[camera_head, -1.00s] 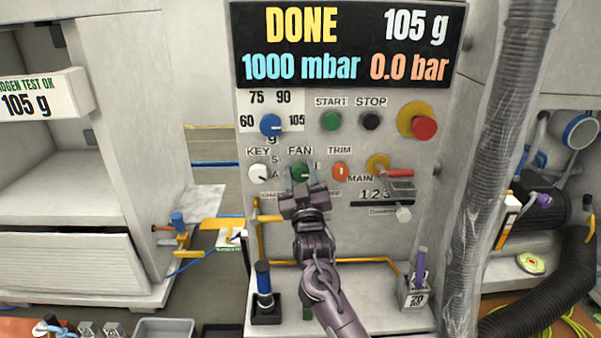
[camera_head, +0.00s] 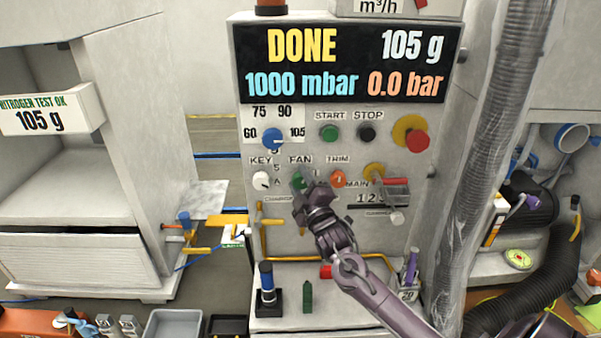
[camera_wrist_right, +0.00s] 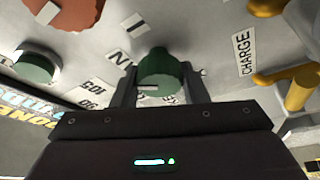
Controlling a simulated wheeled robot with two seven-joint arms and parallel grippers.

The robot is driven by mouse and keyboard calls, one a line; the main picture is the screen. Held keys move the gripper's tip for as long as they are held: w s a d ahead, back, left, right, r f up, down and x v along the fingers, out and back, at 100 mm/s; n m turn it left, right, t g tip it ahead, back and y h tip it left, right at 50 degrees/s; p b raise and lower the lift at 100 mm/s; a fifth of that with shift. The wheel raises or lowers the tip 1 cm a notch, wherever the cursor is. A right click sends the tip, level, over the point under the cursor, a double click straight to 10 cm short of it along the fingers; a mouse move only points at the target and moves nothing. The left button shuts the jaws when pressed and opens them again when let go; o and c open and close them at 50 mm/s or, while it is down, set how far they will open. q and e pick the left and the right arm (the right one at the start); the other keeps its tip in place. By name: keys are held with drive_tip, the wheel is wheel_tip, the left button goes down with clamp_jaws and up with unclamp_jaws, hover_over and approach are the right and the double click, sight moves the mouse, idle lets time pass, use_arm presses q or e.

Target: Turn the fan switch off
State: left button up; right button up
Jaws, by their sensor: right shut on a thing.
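The fan switch is a green knob (camera_head: 298,181) under the FAN label on the grey control panel (camera_head: 237,225). In the head view my right gripper (camera_head: 306,192) covers much of it from the lower right. In the right wrist view the green fan knob (camera_wrist_right: 162,72) sits between the two dark fingers of my right gripper (camera_wrist_right: 160,88), which are closed on its sides. A pale pointer mark shows on the knob; the position it points to is hard to read. My left gripper is not in view.
Close to the fan knob are the white key knob (camera_head: 261,181) and the orange trim knob (camera_head: 338,179). A red mushroom button (camera_head: 417,140) juts out at upper right. A grey ribbed hose (camera_head: 487,150) hangs on the right. A blue-topped device (camera_head: 266,285) stands on the ledge below.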

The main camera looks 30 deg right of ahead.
drive_tip(key=n+p, duration=0.1)
drive_tip(key=n, duration=0.1)
drive_tip(key=n+g+y+p, duration=0.1)
drive_tip(key=n+p, duration=0.1)
drive_tip(key=shift+r+n+g, duration=0.15)
drive_tip(key=shift+n+g, duration=0.15)
drive_tip(key=shift+f+n+g+p, duration=0.25)
drive_tip(key=shift+n+g+p, duration=0.25)
drive_tip(key=shift+n+p, duration=0.75)
drive_tip(key=shift+n, duration=0.25)
drive_tip(key=o, duration=1)
drive_tip(key=shift+c, duration=0.2)
drive_tip(key=shift+s+a+f, duration=0.1)
drive_tip(key=shift+s, duration=0.45)
drive_tip(key=s+a+b, duration=0.1)
drive_tip(key=s+b, duration=0.1)
drive_tip(key=s, duration=0.4)
drive_tip(key=shift+s+r, duration=0.3)
drive_tip(key=shift+r, duration=0.1)
